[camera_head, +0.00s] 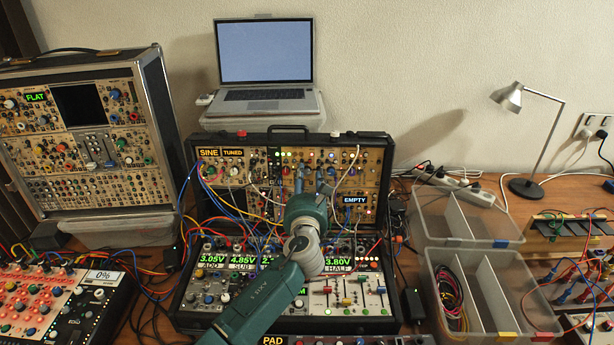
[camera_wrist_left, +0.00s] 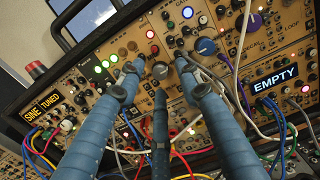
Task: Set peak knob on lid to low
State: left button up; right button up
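The case's lid (camera_head: 384,160) stands open, with a brass-coloured panel full of knobs, lights and cables. My left gripper (camera_head: 312,182) is in front of the middle of this panel. In the left wrist view its blue-wrapped fingers (camera_wrist_left: 157,70) are spread apart, with a third finger below. A grey knob (camera_wrist_left: 160,70) shows between the fingertips; I cannot tell whether they touch it. A larger dark blue knob (camera_wrist_left: 206,46) is to its right. The small labels are unreadable, so I cannot tell which knob is the peak knob. My right gripper is not in view.
Patch cables (camera_head: 255,205) hang across the lid and the lower case. A laptop (camera_head: 265,65) stands behind the lid. Another synth case (camera_head: 85,130) is at left. Clear plastic bins (camera_head: 465,245) and a lamp (camera_head: 508,97) are at right.

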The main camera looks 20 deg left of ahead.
pick_arm(q)
jog(key=shift+w+a+r, duration=0.1)
jog(key=shift+w+a, duration=0.1)
jog(key=shift+w, duration=0.45)
